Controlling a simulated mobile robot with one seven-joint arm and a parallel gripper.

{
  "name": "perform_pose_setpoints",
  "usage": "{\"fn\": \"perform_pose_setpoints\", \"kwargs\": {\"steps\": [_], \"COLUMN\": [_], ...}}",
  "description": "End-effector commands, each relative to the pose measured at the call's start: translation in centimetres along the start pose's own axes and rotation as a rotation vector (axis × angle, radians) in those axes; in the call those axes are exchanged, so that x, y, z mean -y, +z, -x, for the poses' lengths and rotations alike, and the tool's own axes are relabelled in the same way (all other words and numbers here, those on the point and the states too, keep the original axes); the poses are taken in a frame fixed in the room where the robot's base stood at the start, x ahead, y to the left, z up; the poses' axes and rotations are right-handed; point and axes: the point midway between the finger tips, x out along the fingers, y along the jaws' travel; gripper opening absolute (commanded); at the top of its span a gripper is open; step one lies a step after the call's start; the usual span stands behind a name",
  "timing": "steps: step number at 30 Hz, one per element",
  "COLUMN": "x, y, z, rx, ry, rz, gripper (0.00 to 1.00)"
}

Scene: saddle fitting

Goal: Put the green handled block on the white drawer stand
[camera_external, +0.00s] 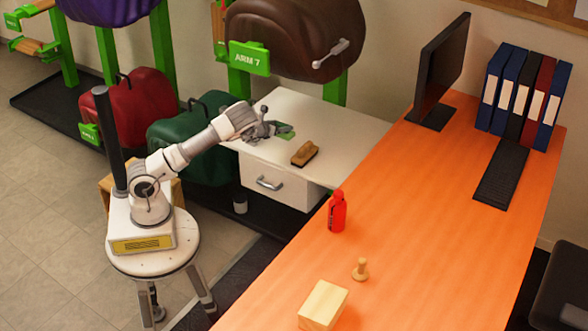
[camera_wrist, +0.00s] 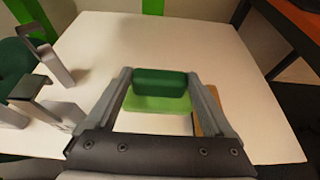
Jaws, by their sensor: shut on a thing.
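The green handled block (camera_wrist: 160,83) sits between the two fingers of my gripper (camera_wrist: 160,75) in the wrist view, dark green on its upper part and light green below. My gripper is shut on it. In the outside view only a small green part of the block (camera_external: 286,130) shows beside my gripper (camera_external: 272,129). Both are over the top of the white drawer stand (camera_external: 345,130). Whether the block touches the top or hangs just above it, I cannot tell. The stand's top also fills much of the wrist view (camera_wrist: 240,60).
A brown brush-like block (camera_external: 305,153) lies on the stand near its front; my right finger partly hides it in the wrist view (camera_wrist: 206,112). The stand's back right is clear. A brown saddle (camera_external: 290,40) hangs above the back. The orange desk (camera_external: 430,180) is to the right.

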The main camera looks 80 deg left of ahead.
Motion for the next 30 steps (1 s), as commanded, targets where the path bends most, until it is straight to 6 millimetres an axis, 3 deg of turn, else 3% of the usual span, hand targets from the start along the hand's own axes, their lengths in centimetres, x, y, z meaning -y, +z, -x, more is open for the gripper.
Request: {"fn": "perform_pose_setpoints", "kwargs": {"steps": [8, 22, 30], "x": [-1.0, -0.9, -0.9], "y": [-0.8, -5.3, -6.4], "z": [-0.8, -2.6, -3.1], "rx": [0.001, 0.000, 0.001], "ry": [0.014, 0.012, 0.012], "rz": [0.007, 0.007, 0.006], "gripper": [0.19, 0.19, 0.19]}}
